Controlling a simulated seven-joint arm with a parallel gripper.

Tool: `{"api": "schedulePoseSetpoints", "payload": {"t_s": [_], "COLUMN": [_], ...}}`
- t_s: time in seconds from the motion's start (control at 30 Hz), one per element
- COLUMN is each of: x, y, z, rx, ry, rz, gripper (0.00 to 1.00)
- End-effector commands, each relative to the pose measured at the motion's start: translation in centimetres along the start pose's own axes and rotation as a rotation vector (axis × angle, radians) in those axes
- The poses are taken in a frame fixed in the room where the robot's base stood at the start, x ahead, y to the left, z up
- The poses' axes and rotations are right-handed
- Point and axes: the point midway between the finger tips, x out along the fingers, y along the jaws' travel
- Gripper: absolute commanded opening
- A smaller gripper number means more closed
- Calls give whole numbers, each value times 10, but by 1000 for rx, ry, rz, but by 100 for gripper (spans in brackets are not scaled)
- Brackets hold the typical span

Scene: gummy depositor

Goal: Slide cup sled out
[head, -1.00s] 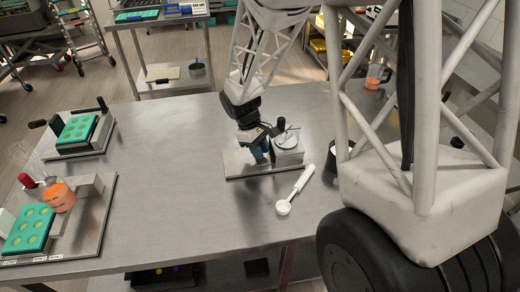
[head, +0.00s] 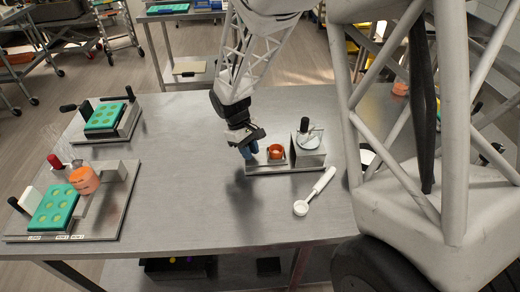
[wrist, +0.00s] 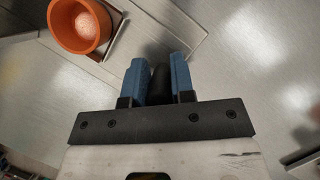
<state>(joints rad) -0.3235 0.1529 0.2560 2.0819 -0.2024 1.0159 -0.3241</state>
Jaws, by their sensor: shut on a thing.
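The cup sled (head: 277,160) is a small plate on a flat metal base (head: 285,168), and an orange cup (head: 276,152) sits on it. The cup also shows in the wrist view (wrist: 80,24), at upper left on the sled's square plate (wrist: 112,50). My gripper (head: 250,152) is at the left end of the base. Its blue fingers (wrist: 160,78) are shut on a dark handle (wrist: 160,76) between them. How the handle joins the sled is partly hidden by the fingers. A metal block with a black knob (head: 305,126) stands right of the cup.
A white scoop (head: 314,192) lies in front of the base. At left are a fixture with a green mold (head: 54,206) and an orange container (head: 84,180), and another green mold (head: 105,116) farther back. The table middle left of my gripper is clear.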

Motion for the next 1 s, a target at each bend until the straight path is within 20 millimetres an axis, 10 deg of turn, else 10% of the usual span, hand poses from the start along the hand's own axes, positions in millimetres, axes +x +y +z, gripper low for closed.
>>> {"api": "schedulePoseSetpoints", "payload": {"t_s": [0.33, 0.37, 0.4, 1.0], "x": [-2, -2, -2, -19], "y": [-2, -2, -2, -2], "z": [-2, -2, -2, -2], "rx": [1, 1, 1, 0], "ry": [3, 3, 3, 2], "rz": [1, 1, 1, 1], "gripper": [0, 28, 34, 34]}}
